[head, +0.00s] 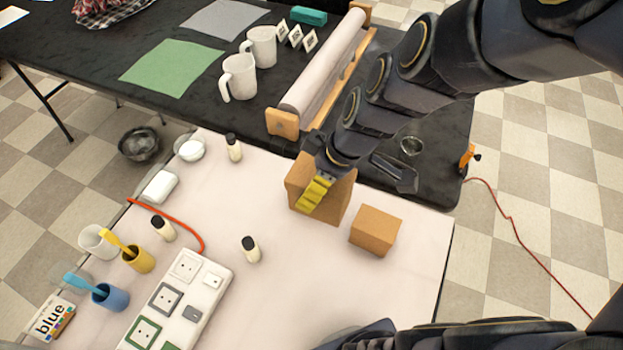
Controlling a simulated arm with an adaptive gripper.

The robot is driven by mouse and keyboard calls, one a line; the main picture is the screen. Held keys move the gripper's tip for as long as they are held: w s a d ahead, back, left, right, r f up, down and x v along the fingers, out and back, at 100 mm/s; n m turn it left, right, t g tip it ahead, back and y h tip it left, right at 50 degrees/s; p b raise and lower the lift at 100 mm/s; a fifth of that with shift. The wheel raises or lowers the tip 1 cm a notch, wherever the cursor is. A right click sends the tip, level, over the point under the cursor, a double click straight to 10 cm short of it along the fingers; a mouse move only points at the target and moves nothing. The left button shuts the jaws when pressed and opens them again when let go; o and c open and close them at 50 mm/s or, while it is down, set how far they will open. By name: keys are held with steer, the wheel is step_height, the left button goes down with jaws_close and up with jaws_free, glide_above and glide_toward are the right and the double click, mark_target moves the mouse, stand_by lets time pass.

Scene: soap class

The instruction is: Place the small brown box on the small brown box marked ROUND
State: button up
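Two plain brown boxes show near the right side of the white table. The right brown box (376,230) sits on the table near its right edge, with nothing on top. The left brown box (336,205) looks larger, and my gripper (315,193) is at it, with yellow finger pads in front of its near faces. The other finger is hidden, so I cannot tell whether the gripper is closed on this box. I also cannot tell whether the box is raised or standing on the table. No ROUND marking is readable on either box.
Several small bottles (251,249), a power strip (178,301), a yellow cup (138,259) and a blue cup (110,296) stand left on the white table (300,290). The black table (190,105) behind holds a paper roll (325,65) and white mugs (239,77). The white table's front middle is clear.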

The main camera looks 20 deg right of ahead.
steer(key=shift+s+d+r, duration=0.65)
steer(key=shift+s+r, duration=0.05)
steer(key=shift+s, duration=0.05)
steer(key=w+f, duration=0.3)
steer(key=w, duration=0.1)
steer(key=w+d+f, duration=0.1)
steer(key=w+f, duration=0.2)
steer(key=w, duration=0.2)
steer(key=w+d+f, duration=0.1)
steer(key=w+f, duration=0.2)
steer(key=w, duration=0.1)
steer(key=shift+w+f, duration=0.2)
steer(key=shift+f, duration=1.75)
steer(key=shift+f, duration=0.15)
steer(key=o, duration=1.1)
steer(key=shift+o, duration=0.2)
